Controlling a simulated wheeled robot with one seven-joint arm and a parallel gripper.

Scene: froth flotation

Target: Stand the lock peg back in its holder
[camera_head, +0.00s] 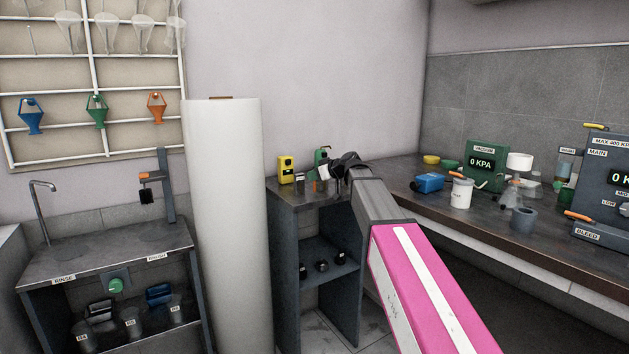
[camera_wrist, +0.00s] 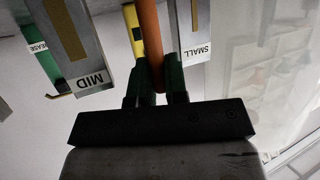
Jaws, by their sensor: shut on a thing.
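My gripper (camera_wrist: 158,82) is shut on an orange-brown rod in the wrist view, which I take to be the lock peg (camera_wrist: 150,35). The rod runs between the two dark green fingers and up out of the picture, so its far end is hidden. In the head view my gripper (camera_head: 338,168) is over the top of a small dark shelf unit (camera_head: 290,196), and the peg cannot be made out there. I cannot pick out the peg's holder for certain in either view.
Grey pieces labelled MID (camera_wrist: 88,60) and SMALL (camera_wrist: 195,45) flank the gripper. A yellow device (camera_head: 286,170) and a green item (camera_head: 320,157) stand close by on the unit. A tall white cylinder (camera_head: 228,220) is left; a crowded bench (camera_head: 490,215) is right.

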